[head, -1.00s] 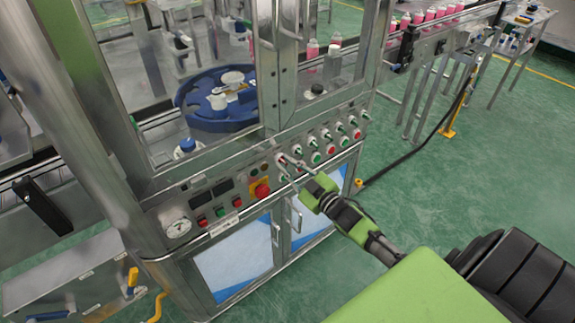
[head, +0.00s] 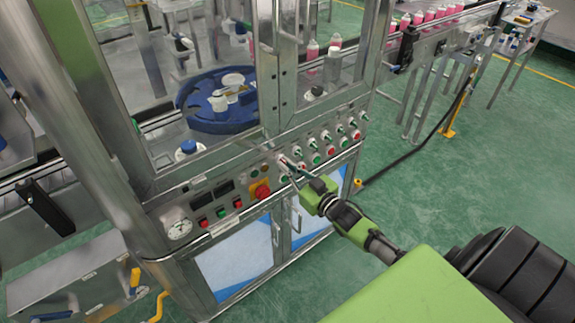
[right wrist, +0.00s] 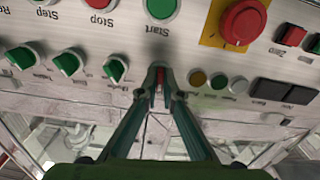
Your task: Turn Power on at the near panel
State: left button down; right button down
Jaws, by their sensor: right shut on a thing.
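The near panel (head: 238,203) is a slanted metal control strip on the front of the machine. My right gripper (head: 288,164) reaches it from the lower right. In the right wrist view, where the panel's lettering is upside down, my right gripper (right wrist: 159,76) is shut on a small knob with a red part (right wrist: 160,88) showing between its fingers. This knob stands at the end of a row of green selector knobs (right wrist: 115,68). Its label is hidden or unreadable, so I cannot read Power on it. My left gripper is not in view.
A red emergency button (head: 262,191) on a yellow plate sits left of my gripper. In the right wrist view, a green Start button (right wrist: 161,8) and red Stop button (right wrist: 102,3) are close by. Cabinet doors (head: 238,258) are below; green floor (head: 440,200) is open at right.

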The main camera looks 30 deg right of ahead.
jog(key=shift+m, duration=3.5)
jog(key=c, duration=2.2)
grip_release()
jog(key=shift+s, duration=0.1)
jog(key=s, duration=0.8)
jog(key=s+d, duration=0.1)
jog(key=s, duration=0.2)
jog(key=shift+s, duration=0.4)
